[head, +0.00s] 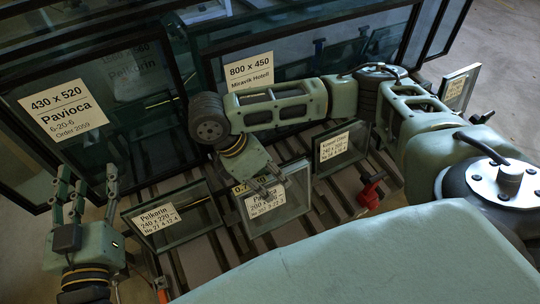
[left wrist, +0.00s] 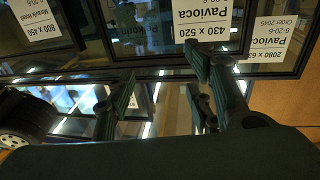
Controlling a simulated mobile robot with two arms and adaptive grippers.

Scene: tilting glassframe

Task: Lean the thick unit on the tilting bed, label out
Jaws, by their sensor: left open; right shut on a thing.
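My right gripper (head: 266,182) is shut on the top edge of a small glass unit (head: 292,208) in the middle of the head view. The unit stands tilted over the slatted bed (head: 205,262), with its white label facing the camera; whether it touches the slats I cannot tell. Two other small labelled units lean there: a Pelkorin unit (head: 200,212) to the left and another unit (head: 342,163) to the right. Which is thickest is hard to judge. My left gripper (head: 82,190) is open and empty at the left; its spread fingers show in the left wrist view (left wrist: 165,95).
Large framed panes stand behind: a Pavioca pane (head: 100,145) at left and an 800 x 450 pane (head: 300,55) at the back. A red clamp-like part (head: 371,190) sits at the bed's right. Another labelled unit (head: 457,90) stands at far right.

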